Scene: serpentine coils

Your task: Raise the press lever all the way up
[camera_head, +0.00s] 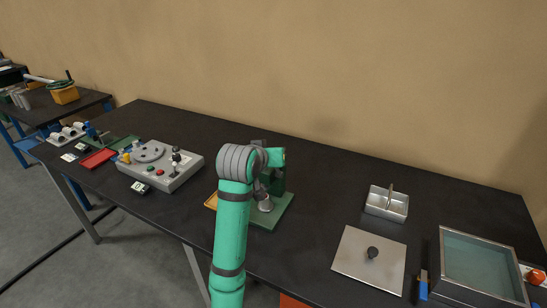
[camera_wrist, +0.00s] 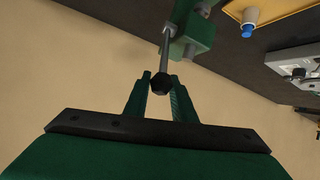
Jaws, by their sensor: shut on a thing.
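The press (camera_head: 283,207) stands on a green base on the black table, partly hidden behind my arm in the head view. In the wrist view its green body (camera_wrist: 197,32) is at the top. The press lever (camera_wrist: 166,48) is a grey metal rod ending in a dark round knob (camera_wrist: 159,85). My gripper (camera_wrist: 160,88) has its two green fingers on either side of the knob and is shut on it. In the head view my arm hides the gripper and the lever, so the lever's height is hard to tell.
A grey control box (camera_head: 165,168) with knobs and buttons stands left of the press. To the right are a metal box with a handle (camera_head: 386,205), a flat plate with a black knob (camera_head: 350,275) and an open metal tank (camera_head: 443,283). A beige wall is behind.

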